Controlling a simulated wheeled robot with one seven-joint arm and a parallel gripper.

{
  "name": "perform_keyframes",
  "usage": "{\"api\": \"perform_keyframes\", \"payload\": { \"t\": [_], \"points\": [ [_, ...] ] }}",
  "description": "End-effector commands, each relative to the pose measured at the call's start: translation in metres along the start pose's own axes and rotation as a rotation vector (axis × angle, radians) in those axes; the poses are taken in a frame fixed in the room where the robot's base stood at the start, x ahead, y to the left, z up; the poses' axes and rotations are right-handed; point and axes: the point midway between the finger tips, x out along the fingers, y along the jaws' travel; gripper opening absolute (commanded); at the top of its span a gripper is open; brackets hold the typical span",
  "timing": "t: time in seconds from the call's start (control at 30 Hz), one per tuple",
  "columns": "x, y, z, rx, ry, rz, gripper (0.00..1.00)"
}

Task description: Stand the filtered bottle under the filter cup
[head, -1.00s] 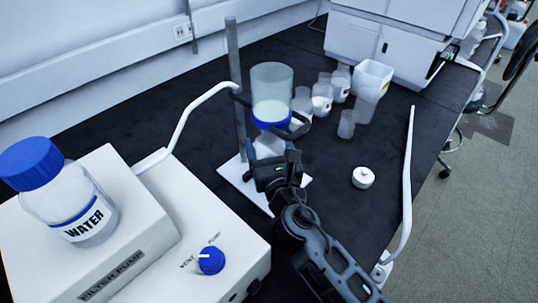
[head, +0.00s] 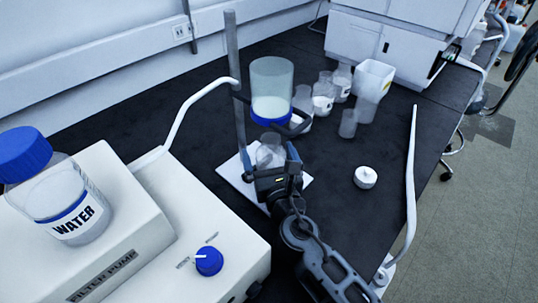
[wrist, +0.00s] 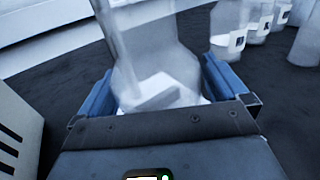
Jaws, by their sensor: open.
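The filter cup (head: 271,85) is a clear cylinder with a blue base ring, held by a ring on a grey stand rod (head: 236,115). A clear bottle (head: 270,151) stands upright on the white stand base (head: 232,172), below the cup. In the wrist view the bottle (wrist: 158,65) is between the two blue fingers. My gripper (head: 276,166) is open around the bottle's lower part, with gaps showing beside it. The bottle's top is partly hidden by the cup's ring in the head view.
The filter pump (head: 215,233) with a water bottle (head: 70,205) on it is at the left. A white rail (head: 411,180) runs at the right edge.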

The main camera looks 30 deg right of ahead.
Motion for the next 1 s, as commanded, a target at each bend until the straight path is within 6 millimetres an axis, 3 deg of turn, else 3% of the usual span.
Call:
{"api": "perform_keyframes", "payload": {
  "t": [0.27, 0.7, 1.0],
  "points": [
    [-0.008, 0.000, 0.001, -0.001, 0.002, 0.002, 1.00],
    [-0.093, 0.000, 0.001, 0.000, 0.002, 0.003, 1.00],
    [-0.119, 0.000, 0.003, 0.000, 0.000, 0.001, 1.00]
  ]
}}
